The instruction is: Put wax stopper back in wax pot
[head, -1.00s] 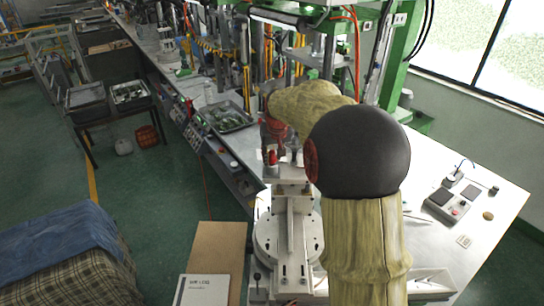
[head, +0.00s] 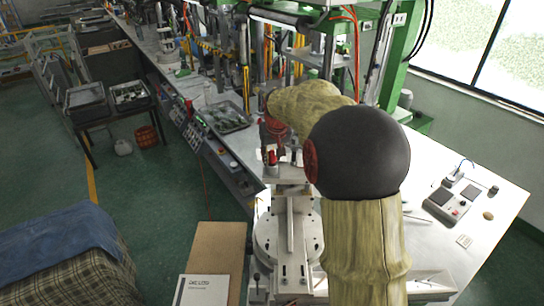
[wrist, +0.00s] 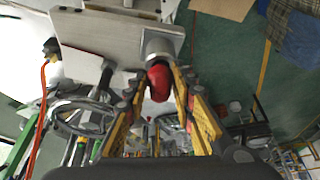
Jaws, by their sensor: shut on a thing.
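In the wrist view, my gripper (wrist: 158,74) has its yellow-padded fingers shut on a red, rounded wax stopper (wrist: 159,83). Just beyond the fingertips is a short silver-grey cylinder, which looks like the wax pot (wrist: 160,46), on a pale machine. The stopper lies against or very close to the pot's end; I cannot tell whether it is seated. In the head view, a small red piece, likely the stopper (head: 272,157), shows above the white machine slide. My arm hides much of the gripper there.
The white injection machine (head: 290,240) stands at the workbench edge. A tray of parts (head: 226,117) lies on the bench behind. Green press frames and hoses rise at the back. A control box (head: 446,205) sits on the right, where some bench is bare.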

